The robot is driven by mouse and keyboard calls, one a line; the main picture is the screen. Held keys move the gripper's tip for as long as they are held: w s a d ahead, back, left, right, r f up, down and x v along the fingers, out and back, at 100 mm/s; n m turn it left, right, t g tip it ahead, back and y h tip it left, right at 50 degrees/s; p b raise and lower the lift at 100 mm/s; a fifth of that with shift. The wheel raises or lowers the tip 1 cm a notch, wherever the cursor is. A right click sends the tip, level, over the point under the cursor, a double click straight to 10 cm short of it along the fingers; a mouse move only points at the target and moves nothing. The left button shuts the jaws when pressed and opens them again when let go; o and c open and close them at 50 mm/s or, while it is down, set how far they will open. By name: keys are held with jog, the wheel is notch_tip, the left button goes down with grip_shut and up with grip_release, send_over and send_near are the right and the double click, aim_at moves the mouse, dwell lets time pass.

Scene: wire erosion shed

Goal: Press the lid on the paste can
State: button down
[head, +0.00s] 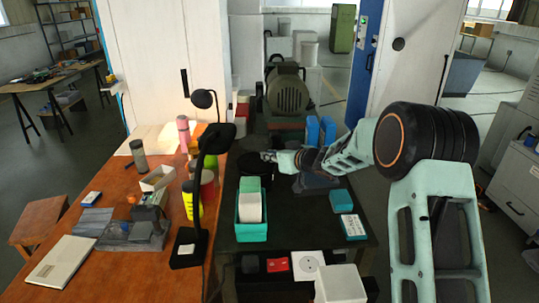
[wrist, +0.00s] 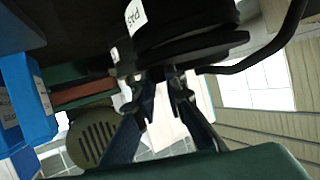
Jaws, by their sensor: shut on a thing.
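The paste can (wrist: 170,12) is dark, with a white label partly reading "PAS", at the top of the wrist view, which is upside down. A wide black lid (wrist: 200,50) lies between the can and my gripper (wrist: 160,76). My gripper is shut on the lid at its middle, from above. The lid looks at or very close to the can's top; I cannot tell whether it is seated. In the head view my gripper (head: 268,156) is over the dark round can (head: 252,167) on the dark bench, and the lid is hard to make out there.
A teal bin (head: 252,232) with a white block stands in front of the can. A black desk lamp (head: 214,142) stands to the left. Blue boxes (head: 320,131) and a grey-green motor (head: 287,90) stand behind.

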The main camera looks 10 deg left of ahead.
dwell(0.3)
jog(key=c, duration=1.4)
grip_release()
jog(key=shift+r+p, duration=3.55)
jog(key=shift+p, duration=0.25)
jog(key=shift+c, duration=0.7)
grip_shut()
